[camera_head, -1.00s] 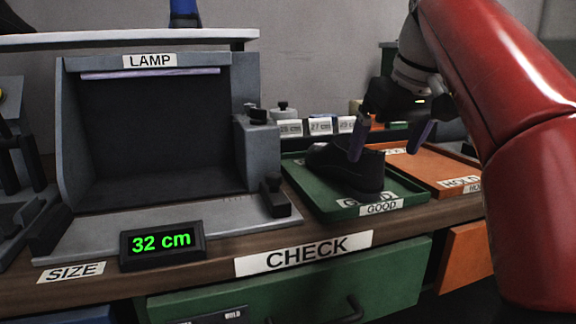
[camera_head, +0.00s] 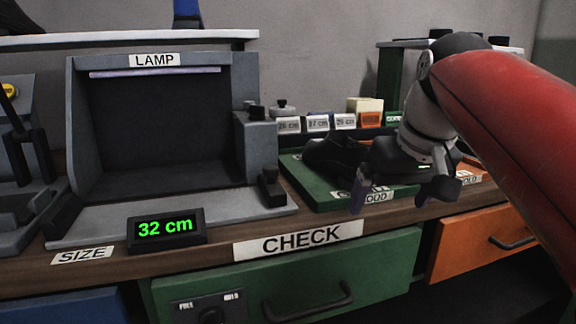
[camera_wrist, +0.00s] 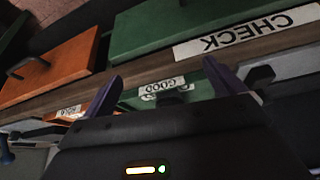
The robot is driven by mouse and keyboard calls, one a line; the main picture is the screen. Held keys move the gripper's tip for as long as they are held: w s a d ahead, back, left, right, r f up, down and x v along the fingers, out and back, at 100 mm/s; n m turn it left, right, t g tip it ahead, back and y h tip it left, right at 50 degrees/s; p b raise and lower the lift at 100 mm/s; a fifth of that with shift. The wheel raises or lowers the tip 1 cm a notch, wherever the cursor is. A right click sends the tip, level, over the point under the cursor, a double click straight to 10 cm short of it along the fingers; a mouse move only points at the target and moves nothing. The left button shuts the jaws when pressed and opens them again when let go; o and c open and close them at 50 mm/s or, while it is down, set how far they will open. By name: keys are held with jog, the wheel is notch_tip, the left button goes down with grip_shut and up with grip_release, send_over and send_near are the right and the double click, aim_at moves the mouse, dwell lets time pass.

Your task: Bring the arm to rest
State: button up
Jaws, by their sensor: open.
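My gripper (camera_head: 392,192) hangs in front of the bench's front edge, near the front of the green GOOD tray (camera_head: 303,183). Its two dark purple fingers are spread apart with nothing between them. A black shoe (camera_head: 335,152) lies in the green tray, partly hidden behind the gripper. In the wrist view the open fingers (camera_wrist: 165,88) show on either side of the GOOD label, upside down. My red arm reaches in from the right and covers part of the orange HOLD tray (camera_head: 478,172).
A grey LAMP booth (camera_head: 155,130) stands at left, with a display (camera_head: 165,229) reading 32 cm in front. Below the bench are a green drawer (camera_head: 385,265) and an orange drawer (camera_head: 475,250) with protruding handles. Small size-labelled blocks (camera_head: 317,123) stand behind the green tray.

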jog(key=s+f, duration=0.4)
jog(key=f, duration=0.3)
jog(key=s+f+m, duration=0.1)
jog(key=s+f, duration=0.4)
jog(key=f, duration=0.3)
jog(key=s+f+m+t+h, duration=0.1)
jog(key=s+f, duration=0.3)
jog(key=f, duration=0.3)
jog(key=shift+s+a+f, duration=0.25)
